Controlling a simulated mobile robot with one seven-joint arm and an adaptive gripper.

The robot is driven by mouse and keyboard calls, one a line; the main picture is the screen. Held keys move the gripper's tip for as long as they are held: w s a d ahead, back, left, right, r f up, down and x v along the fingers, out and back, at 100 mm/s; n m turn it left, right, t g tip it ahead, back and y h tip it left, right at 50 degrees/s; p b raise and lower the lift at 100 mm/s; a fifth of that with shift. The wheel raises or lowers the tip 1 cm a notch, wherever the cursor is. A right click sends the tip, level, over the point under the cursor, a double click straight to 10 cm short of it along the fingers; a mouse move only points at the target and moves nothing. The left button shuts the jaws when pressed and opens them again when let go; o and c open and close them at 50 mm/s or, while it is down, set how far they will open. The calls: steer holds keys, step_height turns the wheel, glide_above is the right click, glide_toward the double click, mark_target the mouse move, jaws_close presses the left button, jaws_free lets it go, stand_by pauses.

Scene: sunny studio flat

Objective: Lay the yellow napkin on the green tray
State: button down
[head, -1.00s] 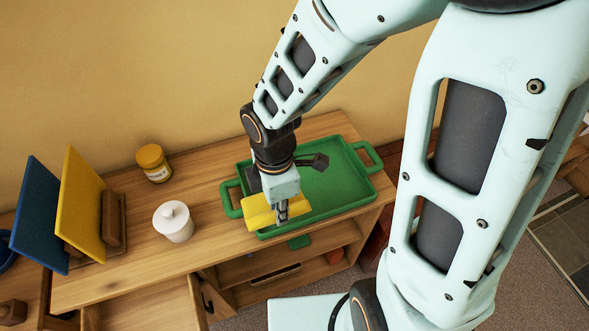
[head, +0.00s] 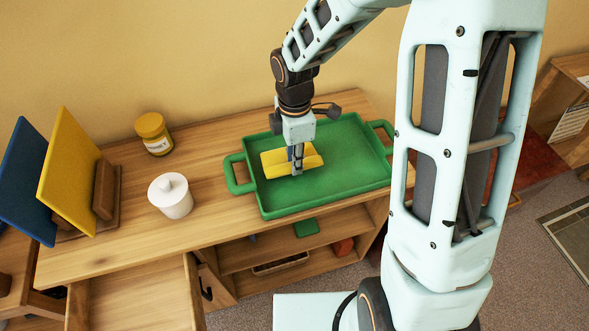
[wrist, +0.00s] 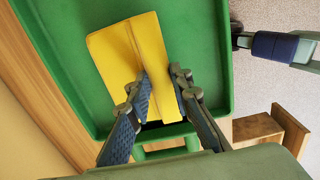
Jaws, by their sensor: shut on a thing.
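The yellow napkin (head: 276,163) is over the left part of the green tray (head: 335,178) in the head view. My gripper (head: 297,170) points down and is shut on the napkin. In the wrist view the napkin (wrist: 113,50) shows a raised fold pinched between the fingertips (wrist: 161,84), with the green tray (wrist: 205,30) behind it. I cannot tell whether the napkin touches the tray floor. Part of the napkin is hidden behind the fingers in the head view.
The tray stands on a wooden cabinet (head: 215,215) with an open drawer (head: 140,296). Left of the tray are a white lidded pot (head: 170,197), a yellow-lidded jar (head: 154,134) and a rack with yellow (head: 68,165) and blue (head: 28,185) boards. The tray's right part is empty.

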steer(key=shift+f+b, duration=0.8)
steer(key=shift+f, duration=0.6)
steer(key=shift+s, duration=0.1)
steer(key=shift+f, duration=0.1)
steer(key=c, duration=1.7)
jaws_free()
steer(key=shift+c, duration=0.2)
step_height(320, 180, up, 12)
steer(key=p, duration=0.1)
